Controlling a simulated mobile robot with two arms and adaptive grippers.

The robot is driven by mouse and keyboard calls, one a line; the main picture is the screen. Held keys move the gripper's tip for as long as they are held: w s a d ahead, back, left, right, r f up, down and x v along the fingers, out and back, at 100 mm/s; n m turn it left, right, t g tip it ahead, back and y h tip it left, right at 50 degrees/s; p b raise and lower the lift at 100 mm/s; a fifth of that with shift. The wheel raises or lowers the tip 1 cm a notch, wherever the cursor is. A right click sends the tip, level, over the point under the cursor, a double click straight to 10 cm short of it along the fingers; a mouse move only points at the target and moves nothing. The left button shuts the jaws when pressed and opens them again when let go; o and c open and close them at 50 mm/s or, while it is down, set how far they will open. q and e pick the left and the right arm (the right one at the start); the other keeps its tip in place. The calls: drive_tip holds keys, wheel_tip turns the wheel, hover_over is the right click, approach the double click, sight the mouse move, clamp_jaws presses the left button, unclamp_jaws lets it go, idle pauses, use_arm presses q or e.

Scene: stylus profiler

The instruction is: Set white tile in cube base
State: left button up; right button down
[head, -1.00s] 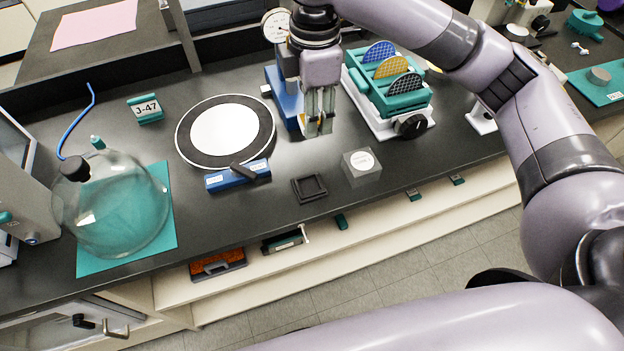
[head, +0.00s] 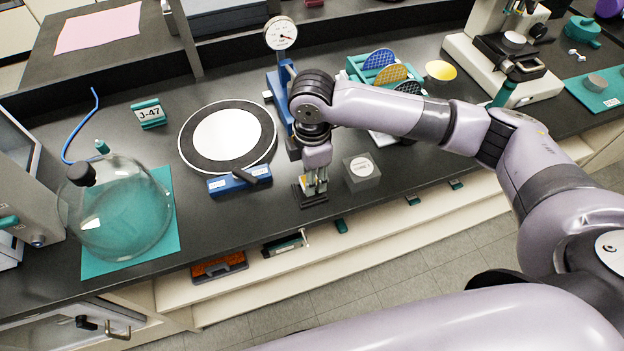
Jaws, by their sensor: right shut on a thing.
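My right gripper (head: 315,187) points down over the small black square base (head: 311,201) near the front of the bench. The fingers are shut on the white tile, which is mostly hidden between them at this size. The fingertips are at or just above the base; I cannot tell whether the tile touches it. The gripper covers much of the base, and its front rim shows. A grey, clear-looking cube (head: 361,180) with a round white label stands just right of the base. My left gripper is not in view.
A dial gauge (head: 281,36) on a blue stand is behind my wrist. A round black plate with a white disc (head: 228,135) and a blue block (head: 238,180) lie left. A teal wafer rack (head: 362,68) is partly behind my arm.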

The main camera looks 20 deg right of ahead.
wheel_tip(320, 180, down, 3)
drive_tip(key=shift+d+r, duration=0.1)
drive_tip(key=shift+s, duration=0.1)
drive_tip(key=shift+s+f, duration=0.4)
drive_tip(key=shift+f, duration=0.3)
drive_tip(key=c, duration=1.4)
unclamp_jaws()
drive_tip(key=shift+o, duration=1.1)
drive_tip(key=shift+w+f, duration=0.2)
drive_tip(key=shift+w, duration=0.2)
drive_tip(key=shift+r, duration=0.15)
